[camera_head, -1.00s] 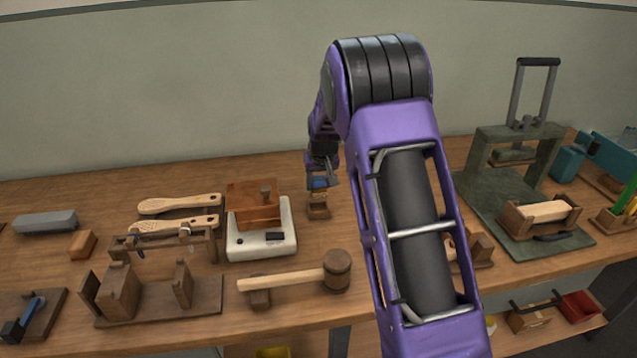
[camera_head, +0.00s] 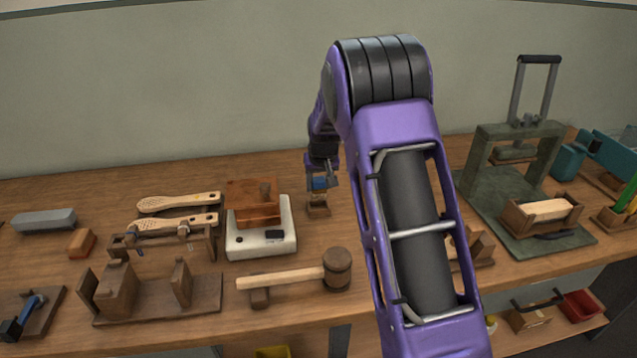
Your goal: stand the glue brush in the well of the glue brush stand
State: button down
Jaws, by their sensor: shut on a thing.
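My gripper (camera_head: 320,178) points down at the back middle of the bench. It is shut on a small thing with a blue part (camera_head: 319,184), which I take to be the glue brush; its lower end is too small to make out. Right below it stands a small wooden block (camera_head: 318,210), which looks like the glue brush stand. The brush is over the block or partly in it; I cannot tell whether its end is inside the well or touches the bottom.
A white scale (camera_head: 262,245) bearing a wooden box (camera_head: 254,208) stands close left of the block. A mallet (camera_head: 300,278) lies in front. Two perforated wooden brush bodies (camera_head: 178,203) lie further left. A green press (camera_head: 515,190) stands at the right. My arm hides part of the bench.

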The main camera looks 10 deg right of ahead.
aim_at(319, 196)
jog(key=shift+f+b, duration=1.4)
jog(key=shift+f, duration=0.75)
jog(key=shift+f, duration=0.1)
grip_release()
jog(key=shift+r+p, duration=2.05)
jog(key=shift+r, duration=1.5)
